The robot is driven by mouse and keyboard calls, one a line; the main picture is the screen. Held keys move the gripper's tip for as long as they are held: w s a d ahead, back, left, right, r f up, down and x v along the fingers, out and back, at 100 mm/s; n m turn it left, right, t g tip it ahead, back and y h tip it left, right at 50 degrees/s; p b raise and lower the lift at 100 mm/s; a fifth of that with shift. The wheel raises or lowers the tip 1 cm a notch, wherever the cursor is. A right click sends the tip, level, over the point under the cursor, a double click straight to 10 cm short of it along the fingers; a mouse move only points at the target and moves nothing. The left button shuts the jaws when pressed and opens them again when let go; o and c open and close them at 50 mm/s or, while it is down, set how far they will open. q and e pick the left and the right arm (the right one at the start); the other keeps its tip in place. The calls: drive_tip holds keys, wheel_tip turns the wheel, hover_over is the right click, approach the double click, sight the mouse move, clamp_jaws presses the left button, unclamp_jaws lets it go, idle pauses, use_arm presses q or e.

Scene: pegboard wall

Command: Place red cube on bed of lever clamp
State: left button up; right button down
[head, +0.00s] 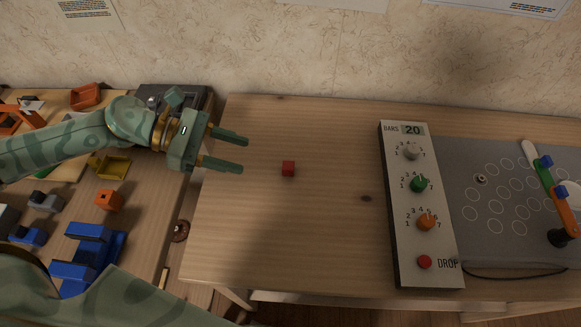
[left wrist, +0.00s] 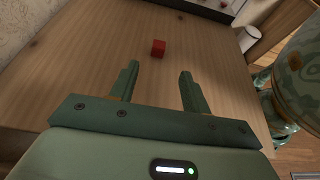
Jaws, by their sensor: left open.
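A small red cube (head: 288,169) lies on the wooden table, left of the control panel. It also shows in the left wrist view (left wrist: 158,47), beyond and between the fingertips. My left gripper (head: 245,154) is open and empty, its fingers pointing right toward the cube, with a gap between. In the left wrist view the spread fingers (left wrist: 157,75) have nothing between them. I cannot clearly identify the lever clamp; a blue fixture (head: 88,255) with a recess stands at the lower left. My right gripper is not in view.
A panel (head: 420,205) with knobs and a red button stands to the right, beside a grey board (head: 490,205) with circles and a jointed green-orange arm. The left bench holds an orange block (head: 109,200), a yellow tray (head: 113,167) and other parts. Table around the cube is clear.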

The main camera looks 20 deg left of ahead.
sight(284, 165)
use_arm(q)
drive_tip(key=b+x, duration=0.1)
drive_tip(key=x, duration=0.9)
drive_tip(key=shift+w+r+b, duration=0.15)
drive_tip(key=shift+b, duration=0.2)
clamp_jaws()
